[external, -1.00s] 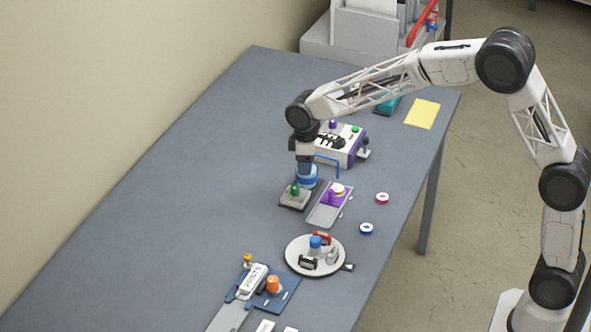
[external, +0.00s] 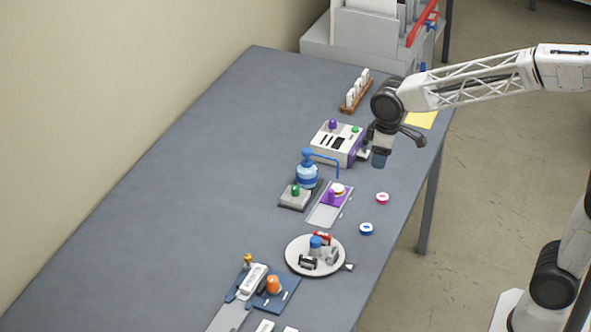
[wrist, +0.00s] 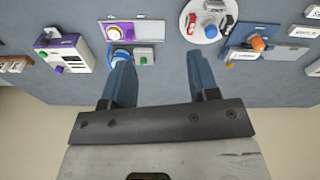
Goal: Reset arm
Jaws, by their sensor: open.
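My gripper (external: 379,158) hangs over the right part of the grey-blue table, to the right of the white and purple machine (external: 337,143). In the wrist view, the two blue fingers of my gripper (wrist: 160,62) stand wide apart with nothing between them. The blue pump bottle (external: 307,174) stands behind the grey block with a green knob (external: 294,197), apart from my gripper. The bottle also shows in the wrist view (wrist: 120,54), partly hidden by a finger.
A grey slide with a purple block (external: 329,204), two small rolls (external: 382,198) (external: 366,229), a round turntable (external: 314,256) and a blue fixture with an orange knob (external: 274,285) line the right side. A wooden rack (external: 356,92) stands behind. The table's left is clear.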

